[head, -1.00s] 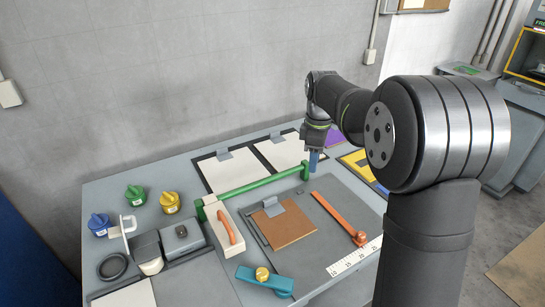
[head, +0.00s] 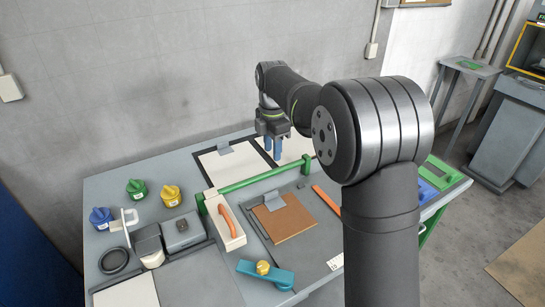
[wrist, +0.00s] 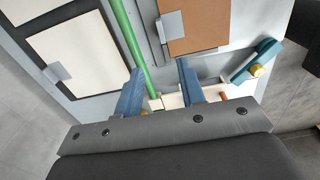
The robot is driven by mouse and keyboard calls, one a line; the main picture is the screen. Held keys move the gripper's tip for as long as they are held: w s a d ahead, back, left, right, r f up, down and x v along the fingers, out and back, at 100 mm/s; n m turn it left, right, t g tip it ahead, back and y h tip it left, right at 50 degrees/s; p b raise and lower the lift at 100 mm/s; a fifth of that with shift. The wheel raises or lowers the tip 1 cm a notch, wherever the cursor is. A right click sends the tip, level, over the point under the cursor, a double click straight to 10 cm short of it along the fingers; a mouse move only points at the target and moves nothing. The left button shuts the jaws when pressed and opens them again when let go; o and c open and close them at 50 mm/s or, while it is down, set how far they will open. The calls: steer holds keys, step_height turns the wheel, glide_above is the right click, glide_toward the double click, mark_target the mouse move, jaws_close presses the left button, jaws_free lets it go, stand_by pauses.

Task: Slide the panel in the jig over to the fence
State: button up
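The brown square panel (head: 290,220) lies flat in the jig on the grey board, with a grey tab (head: 272,200) at its upper edge. A thin dark strip (head: 256,226), which may be the fence, runs along its left side; I cannot tell whether they touch. The panel also shows at the top of the wrist view (wrist: 203,28). My gripper (head: 273,148) is above the table's far side, beyond the green bar (head: 262,179) and away from the panel. Its blue fingers are apart with nothing held between them, as the wrist view (wrist: 160,92) shows.
A cream box with an orange handle (head: 227,222) stands left of the panel. A teal block with a yellow knob (head: 265,273) lies in front. An orange bar (head: 325,198) lies to the right, partly hidden by my arm. White sheets (head: 225,162) lie behind.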

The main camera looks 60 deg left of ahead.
mark_target(273, 192)
step_height(273, 192, down, 17)
steer(key=shift+f, duration=0.15)
stand_by(0.4)
jaws_close()
